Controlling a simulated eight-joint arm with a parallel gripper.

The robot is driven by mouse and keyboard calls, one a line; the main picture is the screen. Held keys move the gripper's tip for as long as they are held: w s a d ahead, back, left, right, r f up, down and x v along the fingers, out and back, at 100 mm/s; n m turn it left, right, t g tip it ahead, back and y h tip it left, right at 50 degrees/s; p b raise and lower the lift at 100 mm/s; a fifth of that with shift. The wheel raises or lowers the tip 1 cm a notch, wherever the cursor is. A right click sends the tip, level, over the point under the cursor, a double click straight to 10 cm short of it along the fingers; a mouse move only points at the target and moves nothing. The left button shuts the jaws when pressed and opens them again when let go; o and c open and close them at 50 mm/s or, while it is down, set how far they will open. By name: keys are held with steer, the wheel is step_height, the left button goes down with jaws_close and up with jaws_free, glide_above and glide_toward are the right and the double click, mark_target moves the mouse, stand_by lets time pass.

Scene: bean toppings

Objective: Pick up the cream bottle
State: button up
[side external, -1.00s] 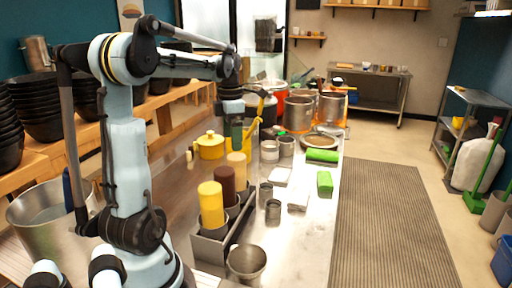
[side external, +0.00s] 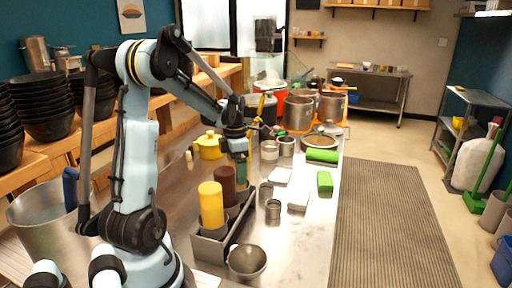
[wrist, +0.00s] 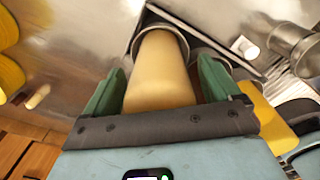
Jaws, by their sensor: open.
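The cream bottle (wrist: 160,72) stands in the end cup of the metal holder (side external: 207,247), with the brown bottle (side external: 223,184) and yellow bottle (side external: 211,205) in the same row. In the side view my gripper (side external: 238,152) is over the cream bottle's place and mostly hides it. In the wrist view my gripper (wrist: 160,92) is open, with one green finger on each side of the cream bottle. I cannot tell whether either finger touches it.
A yellow pot (side external: 208,147) stands behind and left of the holder. A metal bowl (side external: 246,262) sits at the holder's near end. Small metal cups (side external: 273,210) and green blocks (side external: 324,183) lie to the right on the steel counter.

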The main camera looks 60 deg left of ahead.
steer(key=shift+f, duration=0.2)
steer(key=c, duration=0.7)
steer(key=shift+r, duration=0.1)
steer(key=shift+r, duration=4.95)
steer(key=shift+o, duration=0.2)
steer(key=shift+c, duration=0.5)
